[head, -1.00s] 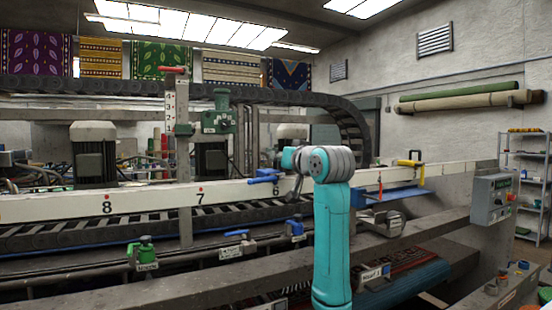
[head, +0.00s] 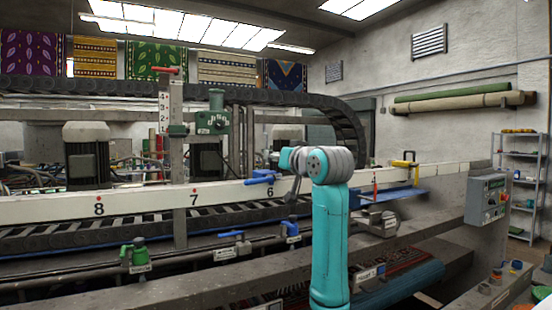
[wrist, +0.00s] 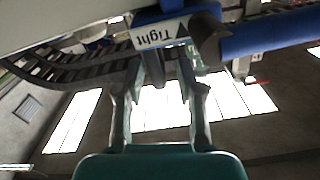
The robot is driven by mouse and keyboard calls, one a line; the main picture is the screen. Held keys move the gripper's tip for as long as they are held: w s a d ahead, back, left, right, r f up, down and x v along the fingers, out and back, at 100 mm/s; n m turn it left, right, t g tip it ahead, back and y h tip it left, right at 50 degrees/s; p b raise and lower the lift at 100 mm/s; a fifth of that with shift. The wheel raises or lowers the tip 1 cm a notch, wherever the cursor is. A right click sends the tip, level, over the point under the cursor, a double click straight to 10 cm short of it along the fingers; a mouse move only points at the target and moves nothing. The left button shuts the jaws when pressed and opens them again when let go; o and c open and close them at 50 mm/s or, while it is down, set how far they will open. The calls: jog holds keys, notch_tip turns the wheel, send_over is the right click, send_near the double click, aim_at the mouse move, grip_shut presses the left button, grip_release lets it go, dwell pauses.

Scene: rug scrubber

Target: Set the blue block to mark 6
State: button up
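The blue block (head: 262,178) sits on the long white ruled beam (head: 140,203), just above and left of the numeral 6 (head: 270,190). It has a blue handle pointing left. In the wrist view a blue block (wrist: 178,12) with an upside-down label "Tight" and a thick blue handle (wrist: 275,33) is close ahead of the fingers. My gripper (wrist: 160,85) has its two fingers spread, with a grey lever-like part showing between or beyond them. Contact cannot be told. In the head view my gripper is small and partly hidden by my arm, right of the block.
A green clamp (head: 217,121) stands on a numbered post. Blue and green levers (head: 136,254) line the lower rail. A yellow-handled clamp (head: 405,164) and a red pin are on the beam at right. A grey control box (head: 487,200) stands at far right.

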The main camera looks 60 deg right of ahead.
jog(key=v, duration=1.1)
jog(key=shift+s+a, duration=0.1)
